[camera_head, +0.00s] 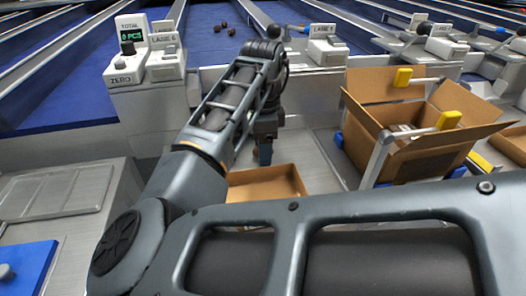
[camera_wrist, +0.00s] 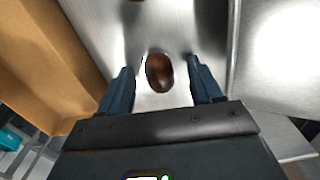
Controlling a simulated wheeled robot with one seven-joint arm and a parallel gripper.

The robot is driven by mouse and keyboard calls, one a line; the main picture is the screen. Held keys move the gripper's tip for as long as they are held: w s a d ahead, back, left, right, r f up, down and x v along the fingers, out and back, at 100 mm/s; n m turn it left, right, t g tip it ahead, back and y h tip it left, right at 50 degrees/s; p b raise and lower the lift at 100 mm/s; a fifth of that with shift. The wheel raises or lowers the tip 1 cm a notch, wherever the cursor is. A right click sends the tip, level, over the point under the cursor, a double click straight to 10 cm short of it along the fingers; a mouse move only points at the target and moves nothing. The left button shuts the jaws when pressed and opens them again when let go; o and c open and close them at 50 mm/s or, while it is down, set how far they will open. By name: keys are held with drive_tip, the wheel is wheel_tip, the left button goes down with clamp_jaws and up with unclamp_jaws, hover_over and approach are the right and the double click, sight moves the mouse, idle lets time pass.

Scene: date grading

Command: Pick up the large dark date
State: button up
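A dark brown, glossy date (camera_wrist: 159,73) lies on a bare metal surface in the wrist view. My gripper (camera_wrist: 160,80) is open, with one blue finger on each side of the date and a visible gap to both. I cannot tell its height above the metal. In the head view my gripper (camera_head: 264,152) points down behind the shallow cardboard tray (camera_head: 290,183). The date between the fingers does not show there.
A cardboard wall (camera_wrist: 62,50) stands close on the left in the wrist view. A large open carton (camera_head: 420,165) with yellow clips stands right of my gripper. A counter unit (camera_head: 145,70) stands left. Small dark dates (camera_head: 224,25) lie on the blue belt behind.

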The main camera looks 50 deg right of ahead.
drive_tip(key=c, duration=0.7)
drive_tip(key=shift+r, duration=0.1)
